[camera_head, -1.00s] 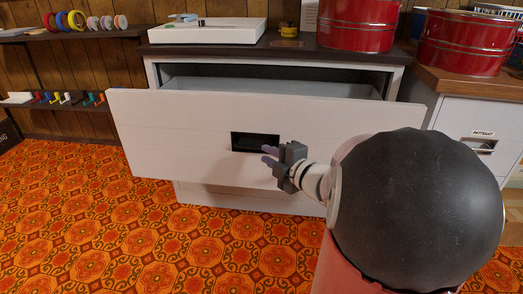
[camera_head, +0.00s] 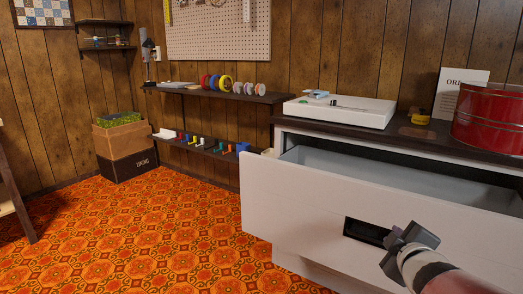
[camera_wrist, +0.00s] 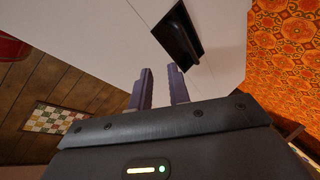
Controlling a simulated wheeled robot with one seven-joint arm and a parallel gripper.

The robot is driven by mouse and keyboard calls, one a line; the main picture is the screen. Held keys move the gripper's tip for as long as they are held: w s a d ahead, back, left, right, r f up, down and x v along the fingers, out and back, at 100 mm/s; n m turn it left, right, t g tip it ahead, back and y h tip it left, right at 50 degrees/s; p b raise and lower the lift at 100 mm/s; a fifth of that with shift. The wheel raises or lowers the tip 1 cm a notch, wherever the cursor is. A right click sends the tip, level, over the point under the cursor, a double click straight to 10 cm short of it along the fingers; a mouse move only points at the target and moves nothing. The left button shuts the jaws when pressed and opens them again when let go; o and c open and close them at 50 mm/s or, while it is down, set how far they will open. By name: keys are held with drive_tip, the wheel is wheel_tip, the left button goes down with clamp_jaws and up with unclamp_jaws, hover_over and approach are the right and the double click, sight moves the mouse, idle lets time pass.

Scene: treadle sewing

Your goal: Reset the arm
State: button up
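My gripper (camera_head: 410,243) is in front of the open white drawer (camera_head: 300,210), just right of the dark recessed handle (camera_head: 366,232). In the wrist view the two purple fingers of my gripper (camera_wrist: 160,85) stand apart with an empty gap between them. The handle (camera_wrist: 180,35) shows beyond the fingertips, up and to the right, with no finger in it. In the head view my fingertips are mostly hidden behind the gripper body. My arm comes in from the lower right.
The cabinet top (camera_head: 400,137) holds a white tray (camera_head: 340,111), a yellow item (camera_head: 420,119) and a red tin (camera_head: 490,120). Wall shelves (camera_head: 215,93) and a cardboard box (camera_head: 125,145) stand at the left. The patterned floor (camera_head: 170,235) there is clear.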

drive_tip(key=s+a+r+m+g+y+p, duration=0.2)
drive_tip(key=s+a+m+g+p, duration=0.3)
drive_tip(key=s+a, duration=0.9)
drive_tip(key=s+m+g, duration=0.3)
drive_tip(key=s+m, duration=0.1)
drive_tip(key=shift+a+m+y+p, duration=0.3)
drive_tip(key=shift+m+y, duration=0.1)
